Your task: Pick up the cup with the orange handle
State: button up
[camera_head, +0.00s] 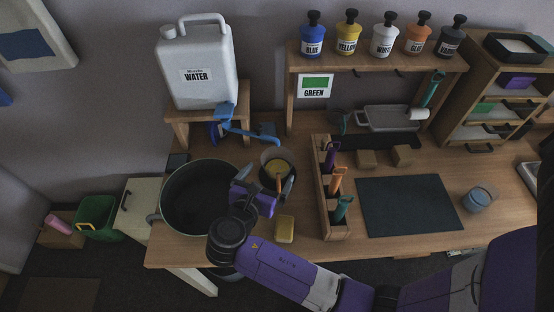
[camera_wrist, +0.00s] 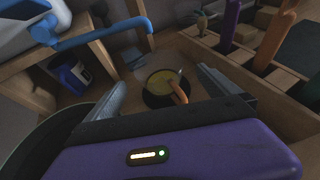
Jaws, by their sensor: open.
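A dark round cup with yellow contents and an orange handle (camera_head: 278,162) stands on the table right of the big pot. In the wrist view, the cup (camera_wrist: 158,78) sits in the middle, with its orange handle (camera_wrist: 178,93) rising toward me on the right side. My gripper (camera_head: 262,184) is beside the cup on its near side in the head view, partly covering it. In the wrist view, my gripper (camera_wrist: 162,78) is open and empty, its two grey fingers spread to the left and right of the cup's image. I cannot tell whether either finger touches the cup.
The large dark pot (camera_head: 197,197) stands close on the left. A wooden rack (camera_head: 338,226) with coloured-handled tools stands close on the right. A yellow block (camera_head: 285,229) lies in front. A blue tap (camera_head: 237,131) reaches out behind, below the water jug (camera_head: 203,62).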

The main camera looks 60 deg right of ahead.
jog(key=x, duration=0.8)
jog(key=shift+w+f+p, duration=0.15)
jog(key=shift+w+p, duration=0.05)
jog(key=shift+p, duration=0.15)
jog(key=shift+c, duration=0.4)
jog(key=c, duration=1.3)
jog(key=shift+a, duration=0.1)
